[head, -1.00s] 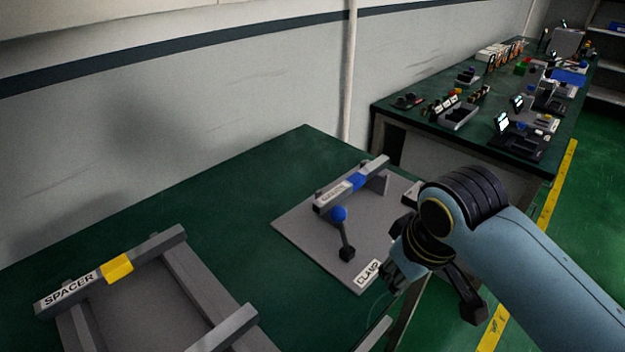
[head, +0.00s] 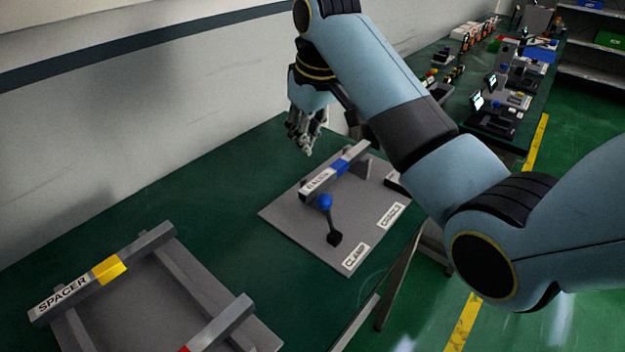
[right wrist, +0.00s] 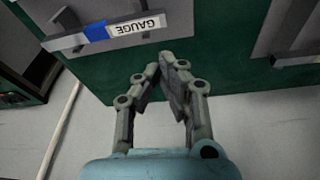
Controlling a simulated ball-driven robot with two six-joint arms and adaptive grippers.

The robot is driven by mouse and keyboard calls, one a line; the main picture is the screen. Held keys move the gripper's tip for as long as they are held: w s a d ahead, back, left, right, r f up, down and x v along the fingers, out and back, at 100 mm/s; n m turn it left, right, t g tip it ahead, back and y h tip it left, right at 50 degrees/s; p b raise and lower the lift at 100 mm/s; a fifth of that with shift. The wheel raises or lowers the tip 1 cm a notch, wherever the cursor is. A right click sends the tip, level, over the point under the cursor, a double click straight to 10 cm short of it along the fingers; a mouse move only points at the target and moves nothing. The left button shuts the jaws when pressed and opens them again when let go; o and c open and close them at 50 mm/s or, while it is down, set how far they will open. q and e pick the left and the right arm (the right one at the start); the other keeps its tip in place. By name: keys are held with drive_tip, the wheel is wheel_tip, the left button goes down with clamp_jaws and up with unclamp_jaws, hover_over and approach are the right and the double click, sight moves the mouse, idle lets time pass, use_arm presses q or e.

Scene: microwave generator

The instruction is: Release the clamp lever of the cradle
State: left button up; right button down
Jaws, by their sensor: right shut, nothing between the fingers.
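The clamp lever (head: 330,222) has a dark shaft, a black foot and a blue ball knob (head: 324,202). It stands tilted to the left on the grey base plate (head: 290,222) of the cradle, near the CLAMP label (head: 355,256). A grey bar with a blue band and a GAUGE label (head: 319,181) lies behind it, and shows in the right wrist view too (right wrist: 138,27). My right gripper (head: 302,148) is shut and empty, pointing down beyond the bar, away from the lever. The right wrist view shows its fingers (right wrist: 165,65); the lever is not visible there. My left gripper is out of view.
A grey frame with a SPACER bar (head: 150,246) stands at the front left of the green table (head: 215,190). The wall is close behind my right gripper. My right arm spans above the plate's right side. Another bench with several devices (head: 500,115) stands at the back right.

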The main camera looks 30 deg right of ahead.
sight(329, 215)
drive_tip(key=f+p, duration=0.1)
drive_tip(key=f, duration=0.2)
drive_tip(key=f+p, duration=0.1)
drive_tip(key=f, duration=0.2)
drive_tip(key=s+f+p, duration=0.1)
drive_tip(key=f, duration=0.2)
drive_tip(key=shift+d+f, duration=0.1)
drive_tip(key=shift+d, duration=0.1)
drive_tip(key=shift+s+p, duration=0.35)
drive_tip(key=shift+w+f, duration=0.1)
